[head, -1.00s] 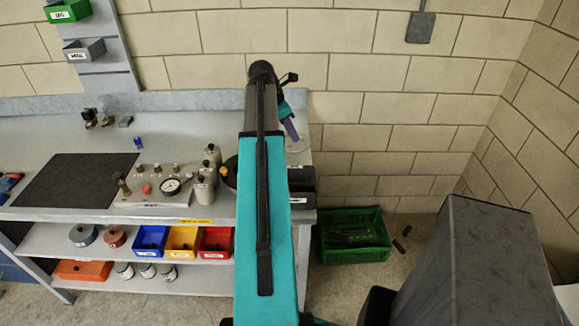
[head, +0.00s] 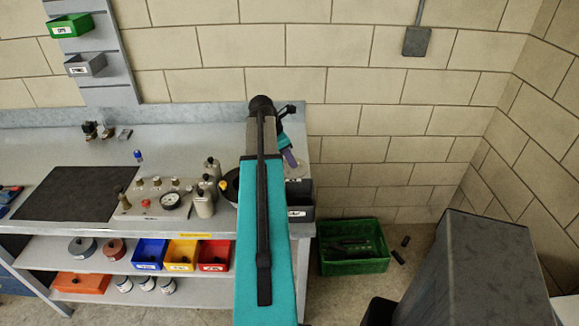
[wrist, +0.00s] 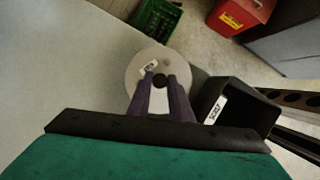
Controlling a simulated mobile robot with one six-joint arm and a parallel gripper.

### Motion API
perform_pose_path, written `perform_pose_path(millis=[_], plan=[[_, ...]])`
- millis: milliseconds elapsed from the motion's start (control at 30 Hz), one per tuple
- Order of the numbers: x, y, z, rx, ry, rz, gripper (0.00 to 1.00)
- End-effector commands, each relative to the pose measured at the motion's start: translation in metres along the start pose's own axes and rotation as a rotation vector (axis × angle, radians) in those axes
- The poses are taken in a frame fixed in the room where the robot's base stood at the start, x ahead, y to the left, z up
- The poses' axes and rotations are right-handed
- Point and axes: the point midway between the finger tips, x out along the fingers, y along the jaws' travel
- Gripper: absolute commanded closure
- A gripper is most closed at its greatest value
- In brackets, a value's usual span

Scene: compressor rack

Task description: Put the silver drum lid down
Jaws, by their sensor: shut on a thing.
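The silver drum lid (wrist: 143,91) is a pale round disc with a dark knob and a small white label, in the wrist view. My gripper (wrist: 160,84) has its purple fingers closed on the dark knob. The lid is over the right end of the grey bench top, by its edge; I cannot tell whether it touches the surface. In the head view my gripper (head: 290,158) is at the bench's right end, and my arm hides much of that area. Part of the lid (head: 298,169) shows beside the fingers.
A dark labelled bin (wrist: 238,112) is close to the right of the lid. A green crate (head: 353,262) stands on the floor right of the bench (head: 75,145). A gauge panel (head: 160,203) and grey bottles (head: 204,203) stand left of my arm. A red container (wrist: 240,15) is on the floor.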

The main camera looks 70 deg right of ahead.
Motion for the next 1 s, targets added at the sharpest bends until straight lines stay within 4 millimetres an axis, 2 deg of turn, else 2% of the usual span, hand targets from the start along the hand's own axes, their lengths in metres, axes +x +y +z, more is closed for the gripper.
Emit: perform_pose_path(millis=[467, 1000], plan=[[0.004, 0.0, -0.002, -0.001, -0.001, 0.0, 1.0], [0.036, 0.001, -0.017, -0.002, -0.001, 0.001, 1.0]])
